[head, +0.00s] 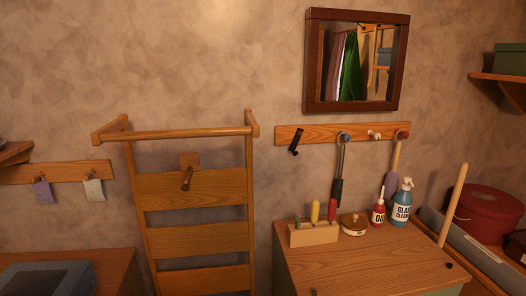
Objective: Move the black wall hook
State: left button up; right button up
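The black wall hook (296,142) is at the left end of a wooden rail (320,132) on the wall, below the mirror. It looks slightly tilted, and nothing hangs from it. Several other pegs sit along the same rail to its right, among them a blue one (345,136) and a white one (374,134). A tool with a dark handle (338,190) hangs below the blue peg. Neither of my grippers shows in the head view.
A wooden cabinet top (370,262) below the rail holds a block with tools (314,234), a small jar (353,224), a red oil bottle (378,213) and a glass cleaner bottle (402,207). A wooden ladder-like rack (197,187) stands left. A framed mirror (313,62) hangs above.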

aim_at(295, 142)
jog(key=u, duration=0.25)
jog(key=i, duration=0.9)
jog(key=z, duration=0.4)
